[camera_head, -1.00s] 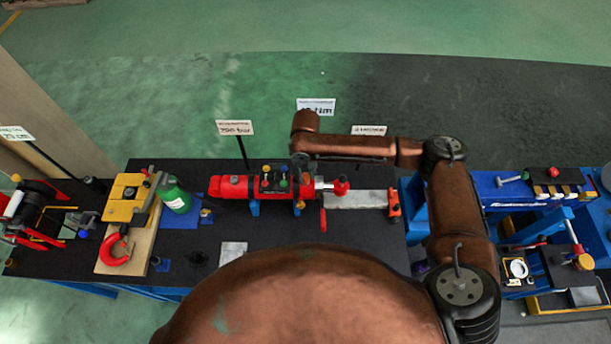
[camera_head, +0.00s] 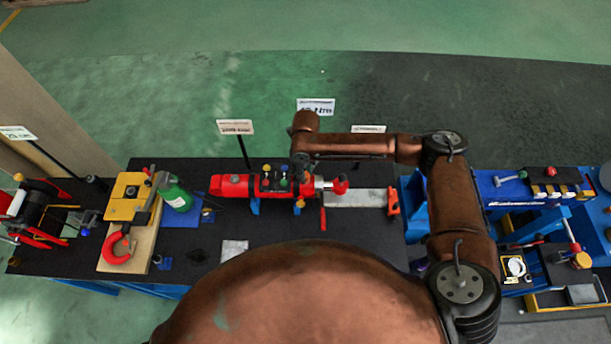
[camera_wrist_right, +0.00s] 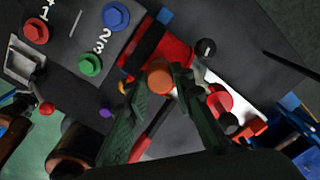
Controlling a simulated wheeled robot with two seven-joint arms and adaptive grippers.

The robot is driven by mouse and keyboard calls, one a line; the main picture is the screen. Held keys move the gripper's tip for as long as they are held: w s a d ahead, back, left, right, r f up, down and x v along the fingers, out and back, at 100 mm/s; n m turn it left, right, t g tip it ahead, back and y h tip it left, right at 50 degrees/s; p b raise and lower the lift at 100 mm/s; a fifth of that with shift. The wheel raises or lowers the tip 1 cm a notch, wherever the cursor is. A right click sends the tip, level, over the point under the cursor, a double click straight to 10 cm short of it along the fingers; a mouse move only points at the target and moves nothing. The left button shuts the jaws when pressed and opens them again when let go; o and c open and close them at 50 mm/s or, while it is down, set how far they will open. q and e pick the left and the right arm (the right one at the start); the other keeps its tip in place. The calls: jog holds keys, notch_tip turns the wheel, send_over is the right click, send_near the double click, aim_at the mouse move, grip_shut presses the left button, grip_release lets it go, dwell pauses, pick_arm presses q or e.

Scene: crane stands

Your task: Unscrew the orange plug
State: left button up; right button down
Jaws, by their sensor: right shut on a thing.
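The orange plug (camera_wrist_right: 158,75) shows in the right wrist view, between the dark green fingers of my right gripper (camera_wrist_right: 157,84), which is shut on it. The plug sits at the red cylinder (camera_wrist_right: 173,50). In the head view my right gripper (camera_head: 302,172) points down over the right part of the red cylinder (camera_head: 235,186) and hides the plug. From the pictures I cannot tell how far the plug is screwed in. My left gripper is not in view.
A green bottle (camera_head: 176,195) and a red hook (camera_head: 116,249) are to the left. Sign posts stand behind. The black bench (camera_head: 300,230) is partly clear in front.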

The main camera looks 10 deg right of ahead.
jog(key=shift+w+r, duration=0.1)
jog(key=shift+r, duration=0.05)
jog(key=n, duration=0.2)
jog(key=shift+n+p, duration=0.3)
jog(key=n, duration=0.2)
jog(key=shift+n, duration=0.3)
jog(key=c, duration=1.6)
grip_release()
jog(key=shift+c, duration=0.7)
